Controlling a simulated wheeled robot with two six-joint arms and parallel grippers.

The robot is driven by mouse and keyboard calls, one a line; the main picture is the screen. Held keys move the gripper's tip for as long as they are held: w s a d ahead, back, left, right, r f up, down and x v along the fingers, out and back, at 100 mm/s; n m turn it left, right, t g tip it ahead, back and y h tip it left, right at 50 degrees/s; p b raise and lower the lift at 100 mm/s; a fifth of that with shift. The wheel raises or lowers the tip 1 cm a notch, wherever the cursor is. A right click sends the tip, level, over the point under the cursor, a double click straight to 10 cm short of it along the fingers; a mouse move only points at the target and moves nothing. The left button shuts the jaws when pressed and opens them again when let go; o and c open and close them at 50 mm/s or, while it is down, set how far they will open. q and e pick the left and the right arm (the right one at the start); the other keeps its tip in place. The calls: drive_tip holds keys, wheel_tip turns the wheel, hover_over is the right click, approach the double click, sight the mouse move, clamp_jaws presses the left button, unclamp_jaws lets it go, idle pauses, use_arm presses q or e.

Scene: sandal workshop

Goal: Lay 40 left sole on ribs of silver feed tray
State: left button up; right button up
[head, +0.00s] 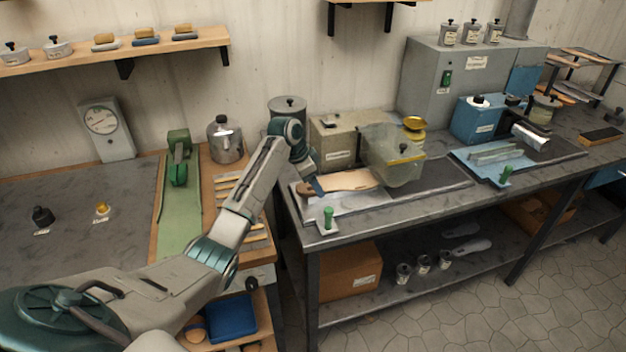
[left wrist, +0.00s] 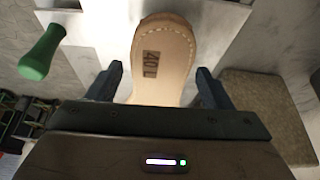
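The tan sole (head: 348,181), stamped 40L, lies over the silver feed tray (head: 352,204) in front of the beige machine. In the left wrist view the stamped end of the sole (left wrist: 163,50) points away between my fingers. My left gripper (head: 314,187) reaches it from the left; in the wrist view its two fingers (left wrist: 160,85) stand either side of the sole with narrow gaps. The gripper looks open. The tray's ribs are hidden, and I cannot tell whether the sole touches them. My right gripper is not in view.
A green-handled lever (head: 328,217) stands at the tray's front left; it is close in the wrist view (left wrist: 42,52). A clear guard (head: 393,158) stands right of the sole. The dark bench between is clear.

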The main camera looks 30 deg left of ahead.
use_arm(q)
drive_tip(key=shift+o, duration=0.6)
drive_tip(key=shift+s+a+r, duration=0.1)
drive_tip(key=shift+r, duration=0.1)
drive_tip(key=b+v, duration=0.3)
drive_tip(key=v, duration=0.7)
drive_tip(key=shift+r, duration=0.2)
drive_tip(key=shift+f, duration=0.1)
